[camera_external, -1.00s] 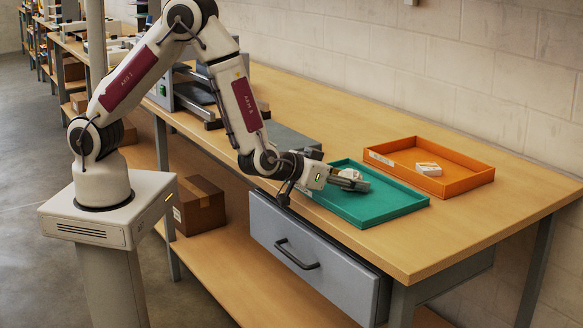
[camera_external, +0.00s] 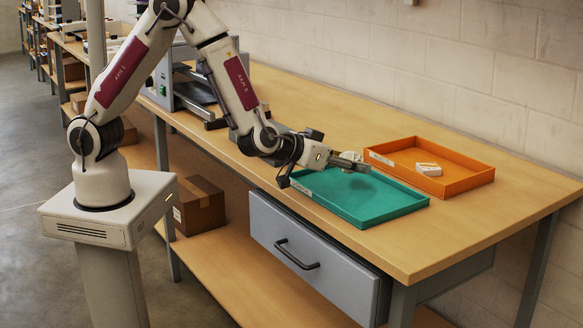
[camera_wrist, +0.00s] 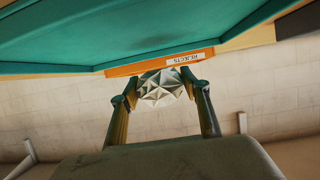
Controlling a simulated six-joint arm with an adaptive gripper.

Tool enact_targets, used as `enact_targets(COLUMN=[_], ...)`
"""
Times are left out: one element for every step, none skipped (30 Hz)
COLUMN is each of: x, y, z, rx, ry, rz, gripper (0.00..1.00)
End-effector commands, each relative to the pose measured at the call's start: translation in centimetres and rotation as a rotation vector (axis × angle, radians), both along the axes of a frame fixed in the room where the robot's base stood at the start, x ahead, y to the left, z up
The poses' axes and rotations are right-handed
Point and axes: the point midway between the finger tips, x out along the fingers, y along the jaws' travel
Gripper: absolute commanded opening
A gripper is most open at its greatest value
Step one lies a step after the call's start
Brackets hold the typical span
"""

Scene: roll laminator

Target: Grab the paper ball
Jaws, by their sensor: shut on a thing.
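The paper ball is white and crumpled with many facets. In the wrist view the paper ball (camera_wrist: 162,89) sits between the two fingertips of my gripper (camera_wrist: 160,96), which is shut on it. In the external view my gripper (camera_external: 347,163) is above the teal tray (camera_external: 372,217), near its back left side. The paper ball (camera_external: 348,155) shows there only as a small pale patch, partly hidden by the fingers. The ball is clear of the tray floor.
An orange tray (camera_external: 468,182) with a label stands to the right of the teal tray and holds a small white item (camera_external: 429,169). A grey laminator (camera_external: 184,82) stands further back left. A drawer (camera_external: 312,257) hangs under the wooden bench (camera_external: 440,235). The bench's front right is clear.

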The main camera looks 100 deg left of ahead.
Motion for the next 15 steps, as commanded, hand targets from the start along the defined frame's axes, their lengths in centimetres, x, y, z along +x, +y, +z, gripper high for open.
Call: enact_targets(x=[0.0, 0.0, 0.0, 0.1, 0.0, 0.0, 0.0, 0.0, 0.1, 0.1, 0.0, 0.0, 0.1, 0.0, 0.0], y=[0.0, 0.0, 0.0, 0.0, 0.0, 0.0, 0.0, 0.0, 0.0, 0.0, 0.0, 0.0, 0.0, 0.0, 0.0], z=[0.8, 1.2, 1.7, 2.1, 2.4, 2.9, 3.2, 3.5, 3.9, 4.2, 4.4, 4.7, 4.9, 5.0, 5.2], rx=[0.000, -0.001, 0.000, 0.000, 0.000, -0.001, -0.001, -0.001, 0.000, 0.001, 0.000, 0.000, 0.001, 0.000, 0.000], ry=[-0.003, -0.004, -0.004, -0.004, -0.004, -0.004, -0.004, -0.004, -0.003, -0.003, -0.004, -0.003, -0.002, -0.001, -0.001], rz=[0.000, 0.000, 0.000, 0.000, 0.000, 0.000, 0.000, 0.000, 0.000, 0.001, 0.001, 0.001, 0.000, 0.000, 0.000], gripper=[0.33, 0.33, 0.33, 0.33, 0.33, 0.33, 0.33, 0.33, 0.33, 0.33, 0.33, 0.33, 0.33, 0.33, 0.33])
